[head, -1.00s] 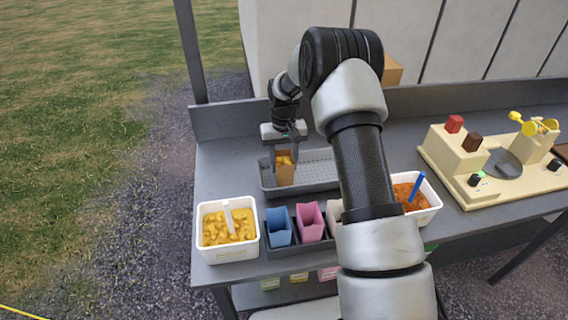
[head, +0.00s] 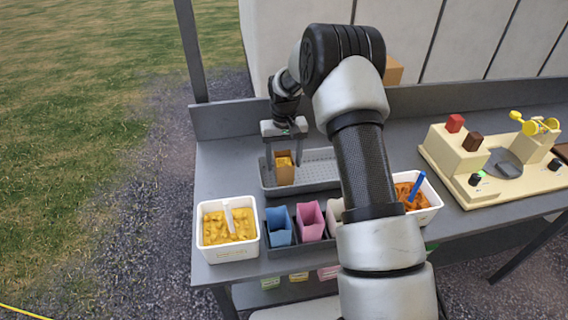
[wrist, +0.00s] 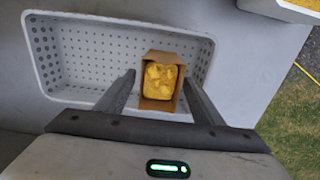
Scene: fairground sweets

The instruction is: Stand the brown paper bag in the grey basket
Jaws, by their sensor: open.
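The brown paper bag (head: 285,174) stands upright in the left end of the grey basket (head: 318,170), with yellow pieces showing in its open top. In the wrist view the bag (wrist: 146,104) is near one end of the basket (wrist: 75,92), close to its long wall. My gripper (head: 284,150) is just above the bag, its fingers on either side of it. In the wrist view my gripper (wrist: 158,84) is open, with a gap between each finger and the bag. The bag's base is hidden.
A white tub of yellow pieces (head: 229,241) stands at the front left. Blue (head: 279,226) and pink (head: 310,221) bags stand in a dark holder beside it. A tub of orange pieces (head: 427,207) and a cream machine (head: 459,155) are to the right.

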